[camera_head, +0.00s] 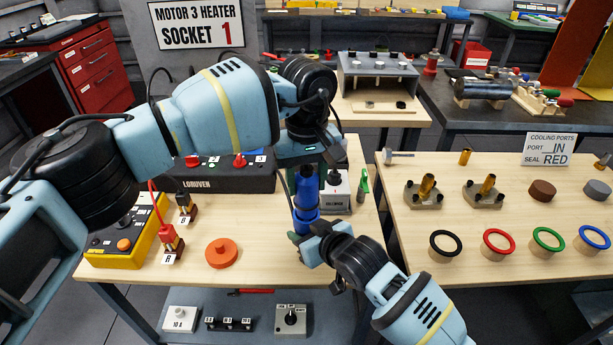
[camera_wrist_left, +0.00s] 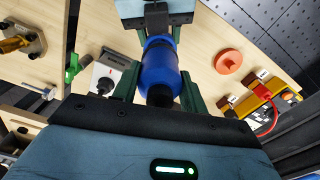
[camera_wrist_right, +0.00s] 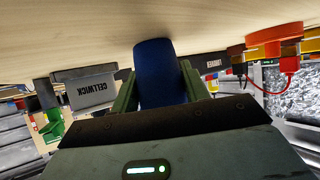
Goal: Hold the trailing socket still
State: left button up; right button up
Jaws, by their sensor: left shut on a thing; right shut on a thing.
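A blue cylindrical connector (camera_head: 306,190), which I take for the trailing socket, stands roughly upright above the near part of the wooden table. My left gripper (camera_head: 305,172) comes down from above and is shut on its upper part. My right gripper (camera_head: 306,238) comes from the lower right and is shut on its lower part. The left wrist view shows the blue body (camera_wrist_left: 160,68) between green fingers, with a black collar near the gripper. The right wrist view shows the blue body (camera_wrist_right: 160,72) between the fingers. I cannot tell whether it is one piece or two joined.
An orange round knob (camera_head: 221,253) and a yellow control box (camera_head: 122,240) are to the left. The right table (camera_head: 400,215) holds coloured rings and fittings.

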aim_at(306, 192)
pick_arm(q)
jog(key=shift+f, duration=1.65)
jog(key=o, duration=1.1)
jog(key=shift+o, duration=0.2)
notch_tip(306, 192, up, 12)
pick_arm(e)
jog(key=o, duration=1.2)
jog(key=shift+c, duration=0.2)
jog(key=v, duration=1.2)
